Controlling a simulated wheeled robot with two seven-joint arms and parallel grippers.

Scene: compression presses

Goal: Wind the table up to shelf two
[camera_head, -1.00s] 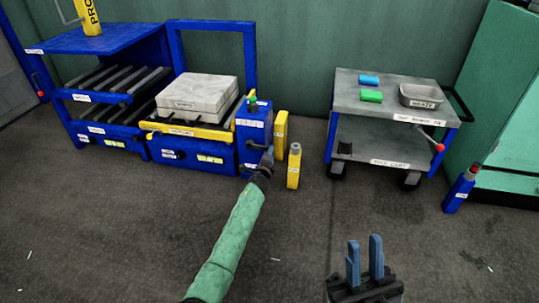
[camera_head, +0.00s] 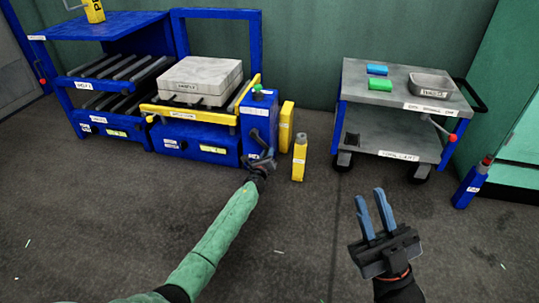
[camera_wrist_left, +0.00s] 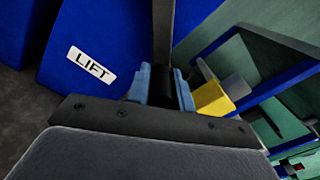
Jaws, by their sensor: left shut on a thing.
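The lift table (camera_head: 196,115), with a yellow edge, stands right of the blue roller rack and carries a grey block (camera_head: 200,85). The rack has an upper roller shelf (camera_head: 110,68) and a lower roller shelf (camera_head: 112,100); the table lies nearer the lower one, but I cannot tell its exact level. A dark crank (camera_wrist_left: 163,35) sits on the blue lift post (camera_head: 259,118), which bears a LIFT label in the wrist view. My left gripper (camera_head: 263,156) is shut on the crank's black handle (camera_wrist_left: 164,88). My right gripper (camera_head: 371,196) is open and empty over the floor.
A yellow bottle (camera_head: 299,162) and a yellow slab (camera_head: 286,125) stand just right of the post. A grey cart (camera_head: 400,115) holds blue and green blocks and a tray. A blue bottle (camera_head: 470,187) stands at right. The front floor is clear.

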